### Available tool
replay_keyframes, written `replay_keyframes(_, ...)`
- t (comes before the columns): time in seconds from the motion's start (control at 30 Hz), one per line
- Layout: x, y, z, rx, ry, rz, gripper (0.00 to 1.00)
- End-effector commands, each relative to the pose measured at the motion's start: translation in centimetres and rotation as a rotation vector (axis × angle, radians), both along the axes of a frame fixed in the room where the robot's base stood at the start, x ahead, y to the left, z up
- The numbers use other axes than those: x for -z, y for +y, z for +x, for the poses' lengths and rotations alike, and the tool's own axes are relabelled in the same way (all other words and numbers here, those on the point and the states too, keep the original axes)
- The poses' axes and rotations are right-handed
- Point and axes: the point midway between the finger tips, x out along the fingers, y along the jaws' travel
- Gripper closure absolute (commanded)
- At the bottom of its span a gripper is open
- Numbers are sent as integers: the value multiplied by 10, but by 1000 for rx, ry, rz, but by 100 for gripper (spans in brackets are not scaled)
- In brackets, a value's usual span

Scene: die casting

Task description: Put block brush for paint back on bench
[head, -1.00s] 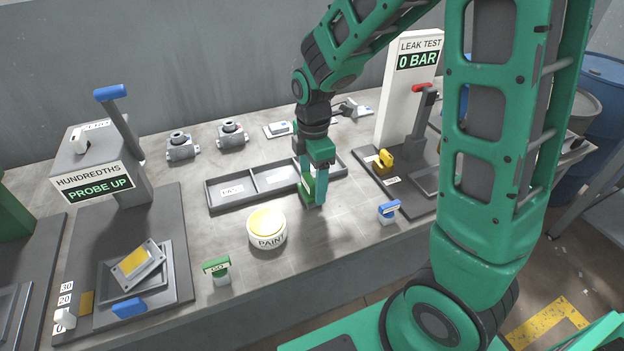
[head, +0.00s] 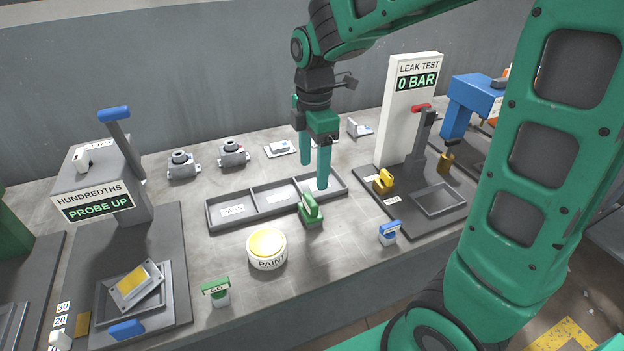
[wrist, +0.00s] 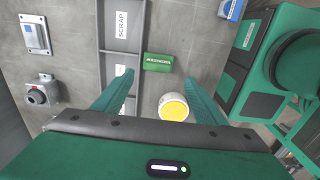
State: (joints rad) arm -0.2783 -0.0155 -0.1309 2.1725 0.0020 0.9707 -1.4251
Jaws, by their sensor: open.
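The block brush, a green block with a raised grip (head: 311,211), stands upright on the bench (head: 335,240) just in front of the divided tray. In the wrist view the green block (wrist: 158,62) shows from above, with a small pale label too small to read. My gripper (head: 314,177) is open and empty, raised above and behind the brush. In the wrist view the spread fingers (wrist: 159,77) lie apart on either side of it, not touching it. The paint pot (head: 267,249), white with a yellow top, stands to the left of the brush.
The divided tray (head: 240,219) lies behind the brush. A green GO stamp (head: 216,292) and a blue-topped stamp (head: 389,233) stand near the bench's front edge. The leak test station (head: 405,110) is on the right and the hundredths gauge (head: 98,190) on the left.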

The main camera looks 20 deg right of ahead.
Motion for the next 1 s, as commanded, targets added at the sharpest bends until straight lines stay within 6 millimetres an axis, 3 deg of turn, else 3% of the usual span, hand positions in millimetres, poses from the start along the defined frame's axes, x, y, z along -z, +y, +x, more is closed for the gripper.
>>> replay_keyframes(0.33, -11, -2, -1, 12, 1, -1, 35)
replay_keyframes(0.47, -14, -23, -14, 158, -2, -2, 35)
replay_keyframes(0.57, -18, -55, -38, 414, -3, -4, 35)
replay_keyframes(0.8, -16, -132, -129, 1236, -1, -4, 35)
replay_keyframes(1.0, -5, -161, -198, 1815, 9, -3, 35)
